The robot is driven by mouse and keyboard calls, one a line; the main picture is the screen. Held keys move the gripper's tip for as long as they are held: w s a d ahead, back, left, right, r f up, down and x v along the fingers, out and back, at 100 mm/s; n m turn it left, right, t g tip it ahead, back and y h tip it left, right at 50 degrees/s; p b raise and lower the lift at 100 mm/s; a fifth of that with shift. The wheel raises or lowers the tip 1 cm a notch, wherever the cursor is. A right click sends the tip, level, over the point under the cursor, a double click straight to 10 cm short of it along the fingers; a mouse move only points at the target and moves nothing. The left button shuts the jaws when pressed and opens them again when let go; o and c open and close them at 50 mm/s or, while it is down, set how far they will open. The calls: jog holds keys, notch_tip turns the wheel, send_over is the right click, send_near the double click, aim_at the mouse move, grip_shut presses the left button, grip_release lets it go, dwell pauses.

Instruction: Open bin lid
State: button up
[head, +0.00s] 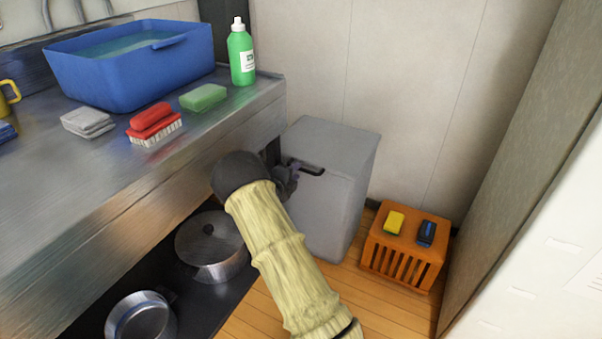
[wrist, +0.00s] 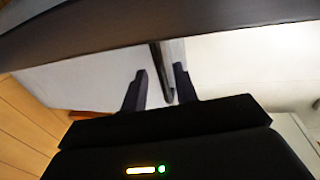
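The grey bin (head: 345,190) stands on the floor against the wall, right of the sink counter. Its lid (head: 335,142) looks shut. A black handle (head: 312,171) sits at the top of its front side. My gripper (head: 290,180) is at the handle's left end, partly hidden by my dark wrist. In the wrist view my gripper (wrist: 160,67) has its two black fingers apart. A dark upright strip, likely the handle (wrist: 167,85), lies between them, close to the right finger and clear of the left one. Whether the right finger touches it I cannot tell.
The steel counter (head: 215,140) edge runs close beside my wrist, left of the bin.

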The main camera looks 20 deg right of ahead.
aim_at(300, 169)
jog(key=shift+b+x, duration=0.45)
jog(key=shift+x, duration=1.55)
grip_shut()
jog(key=shift+w+d+r+p, duration=0.15)
jog(key=shift+r+p, duration=1)
jog(key=shift+r, duration=1.2)
jog(key=shift+f, duration=0.1)
grip_release()
